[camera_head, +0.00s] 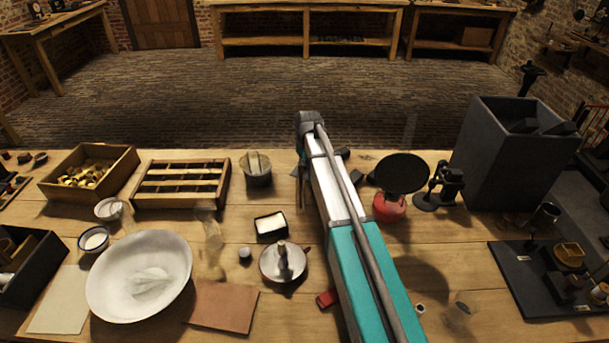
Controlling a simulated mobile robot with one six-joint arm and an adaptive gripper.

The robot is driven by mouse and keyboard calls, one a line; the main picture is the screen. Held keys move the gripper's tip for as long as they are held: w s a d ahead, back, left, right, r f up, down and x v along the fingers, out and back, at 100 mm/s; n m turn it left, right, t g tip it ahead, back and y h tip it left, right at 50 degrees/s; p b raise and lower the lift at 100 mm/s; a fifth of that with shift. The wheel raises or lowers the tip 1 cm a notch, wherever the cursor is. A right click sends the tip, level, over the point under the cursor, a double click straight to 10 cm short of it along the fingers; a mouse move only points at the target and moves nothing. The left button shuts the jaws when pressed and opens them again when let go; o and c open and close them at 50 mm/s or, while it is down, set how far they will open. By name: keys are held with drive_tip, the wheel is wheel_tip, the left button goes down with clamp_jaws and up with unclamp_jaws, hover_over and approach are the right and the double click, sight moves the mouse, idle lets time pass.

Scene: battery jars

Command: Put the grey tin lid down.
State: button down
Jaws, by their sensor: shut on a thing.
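My arm (345,225) reaches forward over the wooden table from the bottom of the picture. My gripper (301,180) hangs below the far end of the arm, past the small black tray, and mostly behind the arm links. Only a narrow dark part of it shows at the arm's left side. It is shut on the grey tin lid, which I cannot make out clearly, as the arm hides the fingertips. I cannot tell how high the lid is above the table.
A round grey metal dish (270,267) and a small black tray (258,226) stand left of the arm. A glass jar (257,176) stands further back. At right are a red burner with a black plate (403,173) and a tall grey bin (508,165).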

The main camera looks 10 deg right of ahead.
sight(305, 168)
drive_tip(key=shift+f, duration=0.1)
drive_tip(key=shift+f+b, duration=1.8)
drive_tip(key=shift+b, duration=0.15)
drive_tip(key=shift+f, duration=0.15)
drive_tip(key=c, duration=0.6)
unclamp_jaws()
drive_tip(key=shift+r, duration=0.25)
wheel_tip(305, 168, up, 12)
drive_tip(key=s+p, duration=0.1)
drive_tip(key=p, duration=1.1)
drive_tip(key=shift+s+d, duration=0.15)
drive_tip(key=shift+d, duration=0.15)
